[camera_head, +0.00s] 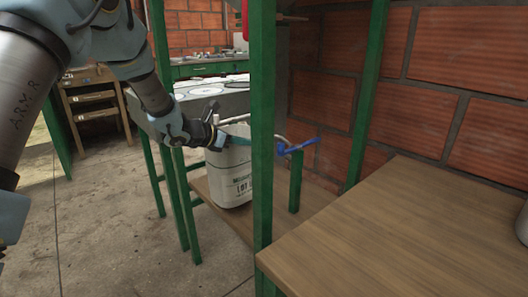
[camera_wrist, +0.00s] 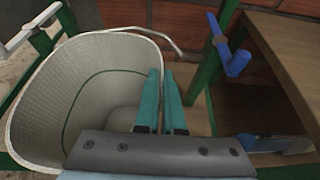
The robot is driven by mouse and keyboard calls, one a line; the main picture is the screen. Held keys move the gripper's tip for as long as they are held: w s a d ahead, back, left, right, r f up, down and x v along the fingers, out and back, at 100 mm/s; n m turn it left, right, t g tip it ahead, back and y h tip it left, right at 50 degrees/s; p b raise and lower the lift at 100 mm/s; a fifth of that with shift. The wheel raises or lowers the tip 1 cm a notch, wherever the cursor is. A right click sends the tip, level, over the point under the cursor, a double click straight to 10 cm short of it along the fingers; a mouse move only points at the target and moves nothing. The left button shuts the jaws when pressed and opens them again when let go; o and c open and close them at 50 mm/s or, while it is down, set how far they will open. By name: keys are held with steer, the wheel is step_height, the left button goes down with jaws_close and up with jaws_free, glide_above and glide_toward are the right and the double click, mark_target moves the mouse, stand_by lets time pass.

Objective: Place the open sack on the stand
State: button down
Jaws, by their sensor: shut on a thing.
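The open sack (camera_head: 232,180) is white with dark print and stands upright, mouth up, over a low wooden board. In the wrist view the sack (camera_wrist: 85,75) fills the left side and I see down into it. My gripper (camera_head: 248,141) is at the sack's right rim; its teal fingers (camera_wrist: 161,100) are shut on that rim. The stand appears to be the green posts around the sack, with a blue clamp (camera_head: 300,146) on a short post to the right, also in the wrist view (camera_wrist: 229,45). A white clamp (camera_wrist: 32,28) is at the upper left. I cannot tell whether the sack's bottom touches the board.
A tall green post (camera_head: 262,130) stands in front of the sack's right side. A grey counter with round lids (camera_head: 205,88) is behind. Brick wall stands at the right; floor is clear at left.

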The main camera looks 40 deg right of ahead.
steer(key=d+r+p+x, duration=0.1)
steer(key=r+p+x, duration=0.1)
steer(key=x, duration=1.1)
steer(key=shift+p, duration=0.5)
steer(key=shift+f, duration=0.25)
steer(key=c, duration=1)
jaws_free()
steer(key=shift+a, duration=0.1)
steer(key=shift+r, duration=0.1)
steer(key=b+v, duration=0.1)
steer(key=v, duration=1.1)
steer(key=shift+b, duration=0.35)
